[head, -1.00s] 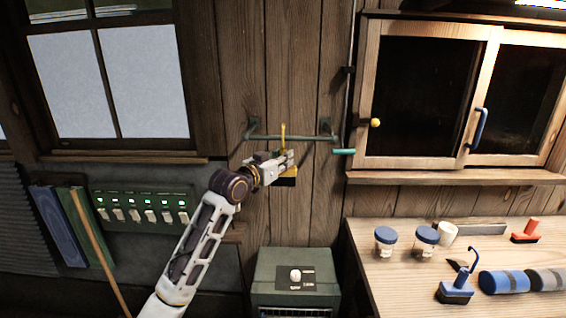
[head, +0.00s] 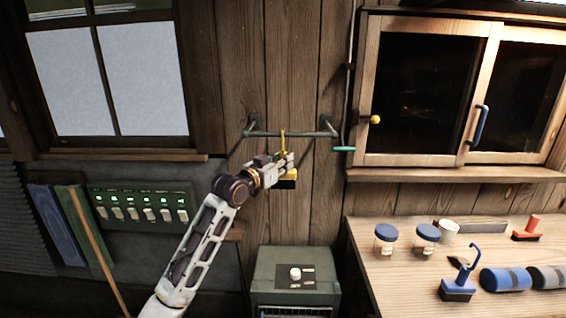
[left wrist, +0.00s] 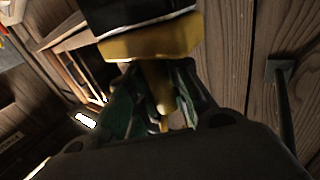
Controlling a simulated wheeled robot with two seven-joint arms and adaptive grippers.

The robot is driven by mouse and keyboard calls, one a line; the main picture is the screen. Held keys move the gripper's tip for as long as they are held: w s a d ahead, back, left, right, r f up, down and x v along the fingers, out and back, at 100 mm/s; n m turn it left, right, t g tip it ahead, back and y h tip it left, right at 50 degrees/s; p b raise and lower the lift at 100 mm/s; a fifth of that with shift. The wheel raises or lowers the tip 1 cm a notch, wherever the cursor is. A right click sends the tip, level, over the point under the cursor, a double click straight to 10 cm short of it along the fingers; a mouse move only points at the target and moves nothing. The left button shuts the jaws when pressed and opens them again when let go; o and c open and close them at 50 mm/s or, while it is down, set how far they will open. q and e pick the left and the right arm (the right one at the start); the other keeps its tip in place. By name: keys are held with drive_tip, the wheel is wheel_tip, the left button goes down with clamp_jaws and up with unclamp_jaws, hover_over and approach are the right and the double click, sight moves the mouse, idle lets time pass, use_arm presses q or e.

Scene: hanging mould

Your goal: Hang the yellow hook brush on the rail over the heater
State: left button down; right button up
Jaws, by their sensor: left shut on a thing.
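The yellow hook brush (head: 290,177) is held upright, with its hook up and its dark bristles down. My left gripper (head: 284,164) is shut on its handle, just below the rail (head: 262,134). The hook's top shows at the rail's bar, slightly above it; whether it bears on the bar I cannot tell. In the left wrist view the brush's yellow block (left wrist: 150,43) and black bristles fill the top, and the gripper's fingers (left wrist: 153,95) close around the handle. The heater (head: 320,258) stands below the rail. My right gripper is out of view.
A lever with a teal handle (head: 343,149) sits just right of the rail. A wooden cabinet (head: 368,90) is farther right. The workbench (head: 390,285) holds jars, rolls and a blue hook brush (head: 457,290). A switch panel (head: 142,190) is on the left wall.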

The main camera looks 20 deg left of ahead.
use_arm(q)
drive_tip(key=c, duration=1.2)
unclamp_jaws()
drive_tip(key=shift+c, duration=0.2)
drive_tip(key=v, duration=1.2)
drive_tip(key=shift+r, duration=0.1)
